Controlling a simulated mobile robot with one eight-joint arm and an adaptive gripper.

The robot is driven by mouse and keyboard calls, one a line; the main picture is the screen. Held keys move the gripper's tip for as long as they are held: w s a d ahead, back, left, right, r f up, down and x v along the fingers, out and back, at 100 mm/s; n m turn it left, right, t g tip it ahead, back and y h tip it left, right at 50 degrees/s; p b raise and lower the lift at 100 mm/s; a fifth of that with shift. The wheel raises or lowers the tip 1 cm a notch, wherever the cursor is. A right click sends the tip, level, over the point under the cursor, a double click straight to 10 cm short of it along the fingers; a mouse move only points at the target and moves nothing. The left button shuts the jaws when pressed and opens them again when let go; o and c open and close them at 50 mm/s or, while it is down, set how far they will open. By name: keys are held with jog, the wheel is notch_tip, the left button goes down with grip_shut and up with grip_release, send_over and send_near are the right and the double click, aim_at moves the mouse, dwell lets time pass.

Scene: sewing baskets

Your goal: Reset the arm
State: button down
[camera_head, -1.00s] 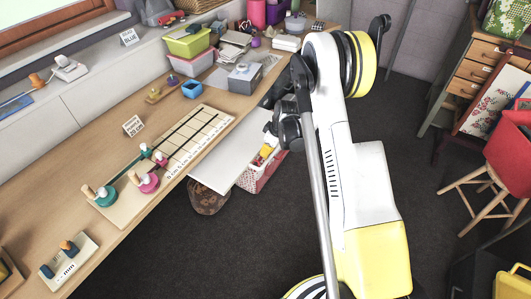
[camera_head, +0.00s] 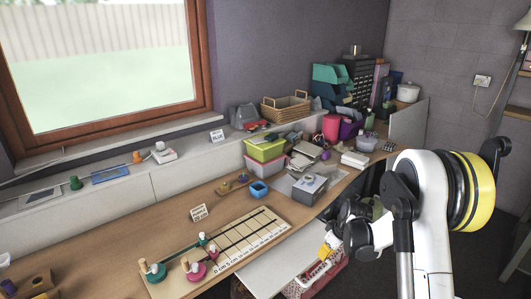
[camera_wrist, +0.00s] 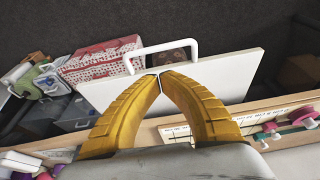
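My gripper (camera_wrist: 160,75) shows in the wrist view with its two curved yellow fingers brought together at the tips. Nothing shows between them. In the head view the yellow fingers (camera_head: 325,251) hang just past the front edge of the wooden worktable (camera_head: 120,228), above a white panel (camera_head: 262,272). My white arm with its yellow band is folded at the right. In the wrist view the white panel (camera_wrist: 235,80) with a white handle (camera_wrist: 165,46) lies beyond the fingertips. I cannot tell whether the fingers touch it.
A measuring board (camera_head: 240,240) with several spools lies on the worktable. A blue box (camera_head: 259,190), a grey box (camera_head: 309,188) and a green bin (camera_head: 266,150) stand further back. A red-and-white basket (camera_wrist: 102,57) sits below beside the panel. Floor at the right is open.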

jog(key=s+a+r+m+t, duration=0.1)
jog(key=s+r, duration=0.3)
jog(key=r, duration=0.3)
jog(key=s+a+r+m+h, duration=0.1)
jog(key=s+a+r, duration=0.1)
jog(key=s+r, duration=0.35)
jog(key=s+a+r+m+t, duration=0.1)
jog(key=s+r, duration=0.1)
jog(key=r, duration=0.7)
jog(key=s+a+r+m+t, duration=0.1)
jog(key=s+r+m, duration=0.1)
jog(key=s, duration=0.7)
jog(key=s+a+r+m+t+h, duration=0.1)
jog(key=s+a+r+m, duration=0.1)
jog(key=s, duration=0.7)
jog(key=shift+r, duration=0.25)
